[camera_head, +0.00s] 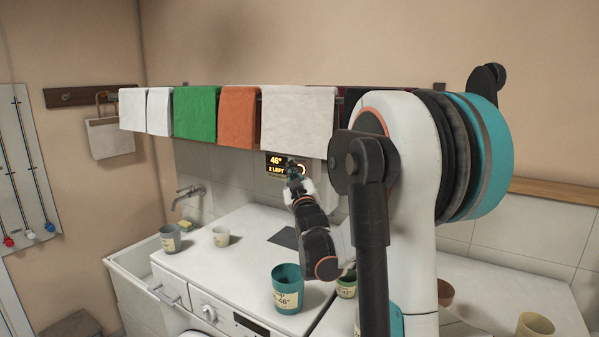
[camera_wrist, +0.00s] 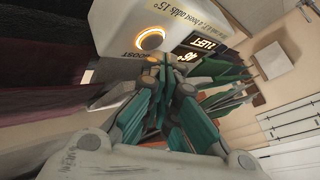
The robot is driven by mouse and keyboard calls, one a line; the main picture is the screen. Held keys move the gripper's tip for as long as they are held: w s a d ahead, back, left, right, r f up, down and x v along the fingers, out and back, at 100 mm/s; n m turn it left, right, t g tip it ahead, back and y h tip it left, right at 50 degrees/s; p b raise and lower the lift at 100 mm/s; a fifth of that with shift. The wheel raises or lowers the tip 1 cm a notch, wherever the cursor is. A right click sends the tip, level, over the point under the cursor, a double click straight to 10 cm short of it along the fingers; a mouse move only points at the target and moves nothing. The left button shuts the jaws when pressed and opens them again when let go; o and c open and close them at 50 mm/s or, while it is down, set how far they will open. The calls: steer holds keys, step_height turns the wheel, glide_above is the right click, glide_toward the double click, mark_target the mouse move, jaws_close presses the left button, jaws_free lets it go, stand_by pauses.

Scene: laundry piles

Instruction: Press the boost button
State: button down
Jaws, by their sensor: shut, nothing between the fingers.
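The boost button (camera_wrist: 152,39) is a round button with a lit orange ring on a pale box, with the word BOOST beside it in the wrist view. In the head view its ring (camera_head: 301,169) shows at the right of a dark display (camera_head: 275,163) reading 46° and 2 LEFT. The display also shows in the wrist view (camera_wrist: 187,55). Writing on the box includes "boost adds 15°". My gripper (camera_wrist: 165,72), with green-sided fingers, is shut and empty close to the box.
A rail above holds towels: white, green (camera_head: 195,112), orange (camera_head: 238,115) and more. A tap (camera_head: 187,194) is at left.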

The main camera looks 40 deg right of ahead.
steer(key=shift+a, duration=0.25)
steer(key=a, duration=0.1)
steer(key=s+a, duration=0.1)
steer(key=a, duration=0.2)
steer(key=shift+s+a, duration=0.3)
steer(key=shift+s, duration=0.05)
stand_by(0.6)
steer(key=s+a+f+n+g+y+b, duration=0.1)
steer(key=a+f+y+b, duration=0.2)
steer(key=a, duration=0.9)
steer(key=s+a+f+g+y+b, duration=0.1)
steer(key=s+a+f+y+b, duration=0.3)
steer(key=a, duration=0.9)
steer(key=s+a+f+g+y+b, duration=0.1)
steer(key=s+f+g, duration=0.4)
steer(key=s+f, duration=0.6)
steer(key=s+a+f+m+g+y+b, duration=0.1)
steer(key=s+a+f+g+b, duration=0.3)
steer(key=s+f, duration=0.8)
steer(key=s+a+y, duration=0.1)
steer(key=s, duration=0.1)
steer(key=shift+s+g, duration=0.3)
steer(key=shift+g, duration=0.1)
